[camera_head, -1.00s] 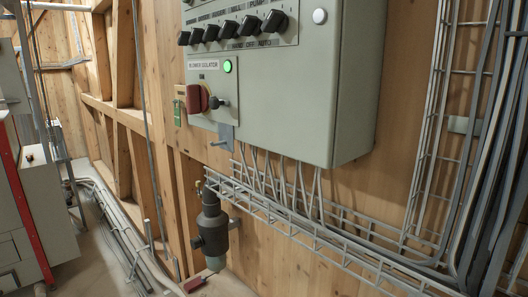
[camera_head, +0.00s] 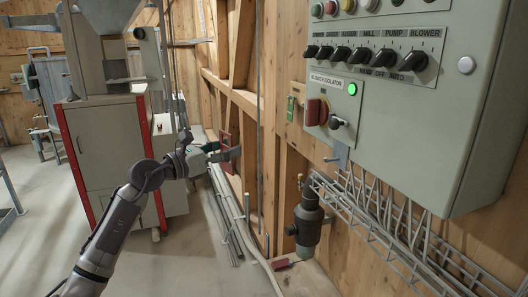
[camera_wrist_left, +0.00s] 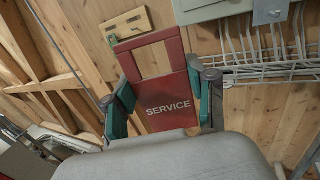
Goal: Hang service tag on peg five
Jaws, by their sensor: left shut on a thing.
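My left gripper (camera_head: 226,154) is shut on the red service tag (camera_head: 226,140), held in the air left of the grey control cabinet (camera_head: 425,112). In the left wrist view the tag (camera_wrist_left: 160,88) reads "SERVICE" and stands upright between the two green-padded fingers (camera_wrist_left: 165,100). It has a rectangular opening at its top. A small wooden board (camera_head: 296,95) on the wall, with a green tag (camera_head: 291,109) on it, is right of the gripper and apart from the held tag. The board (camera_wrist_left: 126,24) also shows above the tag in the wrist view. Peg numbers are not readable. My right gripper is not in view.
The cabinet has a row of black knobs and a red isolator switch (camera_head: 316,112). A grey bracket (camera_head: 340,155) sticks out below it, above wire trays (camera_head: 385,225) and a dark filter (camera_head: 306,226). A red object (camera_head: 286,264) lies low by the wall. Open floor is at left.

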